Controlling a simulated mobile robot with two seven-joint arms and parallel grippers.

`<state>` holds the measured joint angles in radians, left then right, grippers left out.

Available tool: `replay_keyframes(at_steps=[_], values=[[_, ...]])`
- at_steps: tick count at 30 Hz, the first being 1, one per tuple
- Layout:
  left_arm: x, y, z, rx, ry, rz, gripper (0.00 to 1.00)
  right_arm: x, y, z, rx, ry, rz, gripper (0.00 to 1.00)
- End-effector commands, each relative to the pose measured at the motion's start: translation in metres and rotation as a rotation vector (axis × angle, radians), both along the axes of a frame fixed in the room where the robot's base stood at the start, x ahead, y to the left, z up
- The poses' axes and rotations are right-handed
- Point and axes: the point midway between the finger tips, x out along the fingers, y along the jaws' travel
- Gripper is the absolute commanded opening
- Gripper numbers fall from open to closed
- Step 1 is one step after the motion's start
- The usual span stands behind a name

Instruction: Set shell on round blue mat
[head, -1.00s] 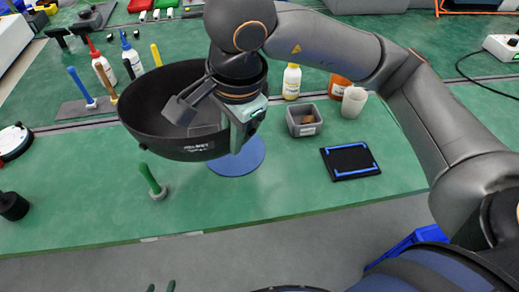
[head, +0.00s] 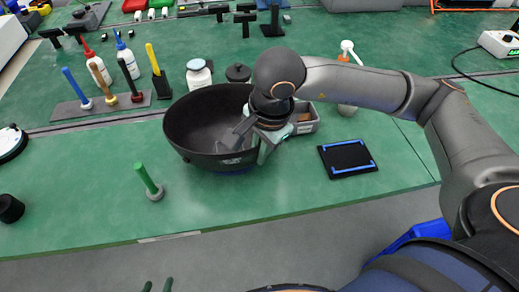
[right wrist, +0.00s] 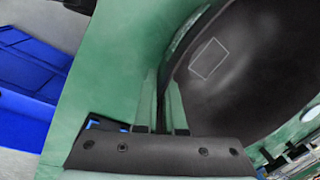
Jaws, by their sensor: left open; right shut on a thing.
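The shell (head: 205,125) is a large black bowl, upright, its wide opening facing up. It is over the round blue mat (head: 236,171), of which only a thin blue sliver shows below the shell. I cannot tell whether the shell touches the mat. My right gripper (head: 264,148) is shut on the shell's right rim. In the right wrist view its fingers (right wrist: 163,108) pinch the edge of the dark shell (right wrist: 245,70). My left gripper (head: 159,286) is open and empty at the bottom edge, mostly out of view.
A green-handled post (head: 149,181) stands left of the shell. A grey bin (head: 304,120) is close behind my right gripper. A black pad with blue edging (head: 347,158) lies to the right. Bottles and coloured-handled tools (head: 112,85) stand behind left. The front bench strip is clear.

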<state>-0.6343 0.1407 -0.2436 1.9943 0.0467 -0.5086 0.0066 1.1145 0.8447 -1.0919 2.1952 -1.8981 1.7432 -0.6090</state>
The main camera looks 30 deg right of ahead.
Motion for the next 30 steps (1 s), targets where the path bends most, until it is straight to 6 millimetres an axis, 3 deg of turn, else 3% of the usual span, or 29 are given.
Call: replay_keyframes(at_steps=[5,6,13,23,26,30], values=[[0.0,0.0,-0.007,0.0,0.001,-0.001,0.53,0.0,0.0,-0.005,0.001,-0.002,-0.001,0.0],[0.0,-0.001,-0.005,-0.001,0.003,-0.002,0.53,0.0,0.0,-0.003,0.0,-0.001,-0.001,0.11],[-0.001,-0.001,-0.004,-0.001,0.004,-0.003,0.53,0.0,0.0,-0.002,0.0,0.0,-0.001,0.36],[0.0,-0.001,0.0,-0.001,0.003,-0.002,0.53,0.0,0.0,0.001,0.0,0.0,-0.001,0.37],[0.0,-0.001,0.002,-0.002,-0.001,-0.001,0.53,0.0,0.0,0.01,0.002,-0.005,-0.001,0.37],[0.0,0.0,0.003,0.0,-0.001,0.0,0.53,-0.005,-0.001,0.039,0.002,-0.008,0.0,0.37]])
